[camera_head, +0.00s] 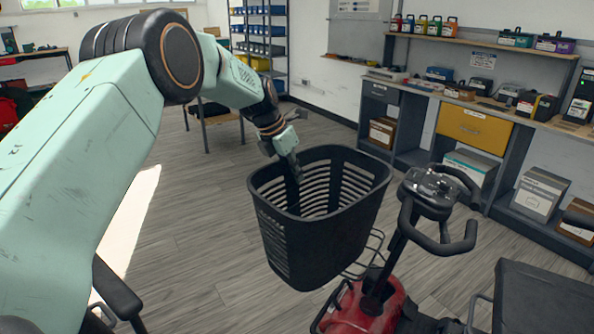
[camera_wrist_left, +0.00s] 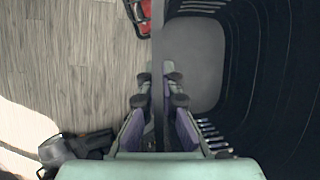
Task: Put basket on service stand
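A black slatted basket (camera_head: 325,235) shows in the middle of the head view, open side up and slightly tilted, beside the scooter's handlebars. My left gripper (camera_head: 293,172) is at its upper left rim. In the left wrist view, the fingers (camera_wrist_left: 158,82) lie on both sides of the thin basket wall (camera_wrist_left: 157,45) and appear closed on it, with the basket's inside (camera_wrist_left: 192,60) at right. The basket looks empty and appears clear of the floor. I cannot pick out the service stand for certain. My right gripper is not in view.
A red scooter (camera_head: 365,312) with black handlebars (camera_head: 440,205) and a wire rack stands close to the basket's right. A dark flat surface (camera_head: 545,298) is at lower right. A workbench (camera_head: 480,105) with boxes lines the right wall. Open wooden floor (camera_head: 205,215) lies left of the basket.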

